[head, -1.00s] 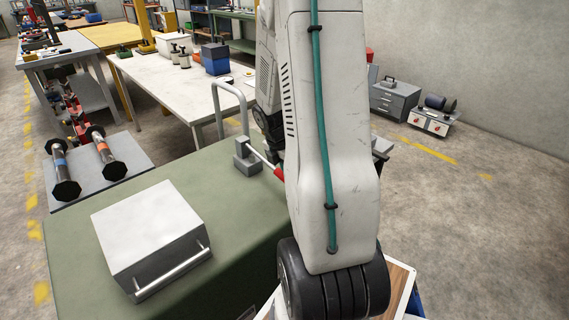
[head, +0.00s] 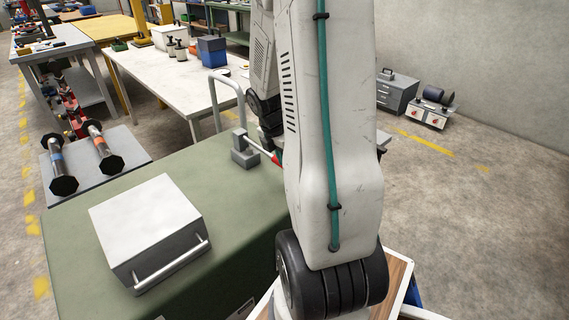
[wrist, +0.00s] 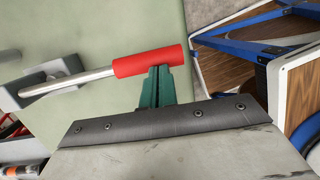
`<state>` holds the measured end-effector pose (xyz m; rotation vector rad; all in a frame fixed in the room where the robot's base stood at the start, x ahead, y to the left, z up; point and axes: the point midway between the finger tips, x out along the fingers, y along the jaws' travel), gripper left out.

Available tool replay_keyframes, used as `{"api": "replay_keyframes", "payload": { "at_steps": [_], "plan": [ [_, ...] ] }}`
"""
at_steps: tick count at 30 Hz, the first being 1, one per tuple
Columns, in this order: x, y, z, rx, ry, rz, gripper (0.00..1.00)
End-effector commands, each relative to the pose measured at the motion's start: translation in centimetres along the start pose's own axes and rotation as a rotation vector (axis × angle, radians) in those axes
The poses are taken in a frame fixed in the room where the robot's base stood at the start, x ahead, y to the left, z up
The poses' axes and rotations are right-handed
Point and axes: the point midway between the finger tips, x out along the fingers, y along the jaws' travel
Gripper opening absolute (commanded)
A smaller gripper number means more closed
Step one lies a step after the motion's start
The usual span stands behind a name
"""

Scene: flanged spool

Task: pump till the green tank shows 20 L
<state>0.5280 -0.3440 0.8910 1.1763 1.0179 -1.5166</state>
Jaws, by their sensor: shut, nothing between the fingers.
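The pump's grey block (head: 243,152) stands on the far right part of the green bench, and a thin metal lever (head: 257,146) slopes from it down to a red grip (head: 277,158). In the wrist view the red grip (wrist: 140,62) crosses just at the tips of my gripper's green fingers (wrist: 160,72). The fingers are shut with nothing between them. I cannot tell whether they touch the grip. My arm hides my gripper in the head view.
A white-topped box with a bar handle (head: 150,228) sits on the green bench (head: 80,240). A bent grey pipe (head: 232,90) rises behind the pump. A white table (head: 160,85) stands beyond. Open floor (head: 460,230) lies to the right.

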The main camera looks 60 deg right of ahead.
Motion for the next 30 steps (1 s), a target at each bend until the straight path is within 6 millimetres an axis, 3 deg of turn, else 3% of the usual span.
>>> {"api": "replay_keyframes", "payload": {
  "at_steps": [6, 13, 18, 30],
  "plan": [
    [-5.5, -1.0, 0.2, 0.003, -0.006, 0.008, 0.0],
    [-9.3, -1.9, 0.2, 0.001, -0.005, 0.006, 0.0],
    [-10.4, -2.1, 0.1, -0.002, -0.005, 0.004, 0.0],
    [-10.6, -2.1, 0.1, -0.001, -0.005, 0.004, 0.0]
  ]
}}
